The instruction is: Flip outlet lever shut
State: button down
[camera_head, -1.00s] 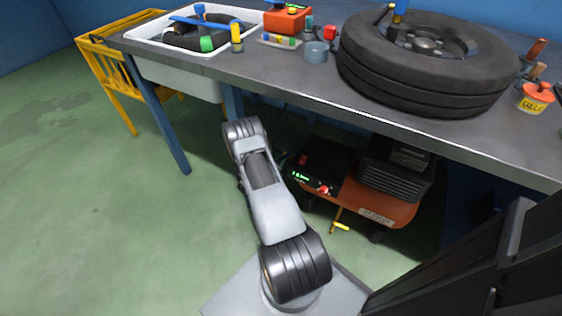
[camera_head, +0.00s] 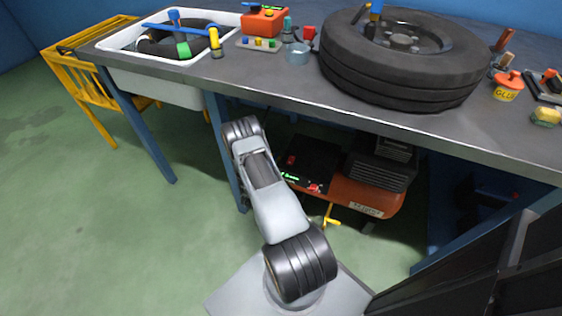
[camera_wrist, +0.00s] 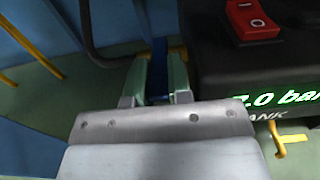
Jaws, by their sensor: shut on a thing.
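A yellow lever (camera_head: 331,216) hangs low at the front of the orange compressor (camera_head: 368,194) under the bench. It also shows in the wrist view (camera_wrist: 284,138), right of my gripper and apart from it. My gripper (camera_wrist: 160,72) has its two fingers close together around a narrow dark blue thing (camera_wrist: 159,58), which I cannot identify. In the head view my arm hides the gripper. A green readout of about 7.0 bar (camera_wrist: 275,98) is lit beside the gripper, below a red rocker switch (camera_wrist: 252,20).
The grey workbench (camera_head: 270,78) overhangs the compressor and carries a big tire (camera_head: 400,70). A blue bench leg (camera_head: 225,150) stands close beside my arm. A dark curved bar (camera_wrist: 92,40) is left of the fingers. Green floor (camera_head: 110,220) at the left is clear.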

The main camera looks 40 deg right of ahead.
dwell(0.3)
jog(key=c, duration=1.1)
grip_release()
jog(key=shift+o, duration=0.3)
jog(key=shift+s, duration=0.15)
jog(key=shift+d, duration=0.15)
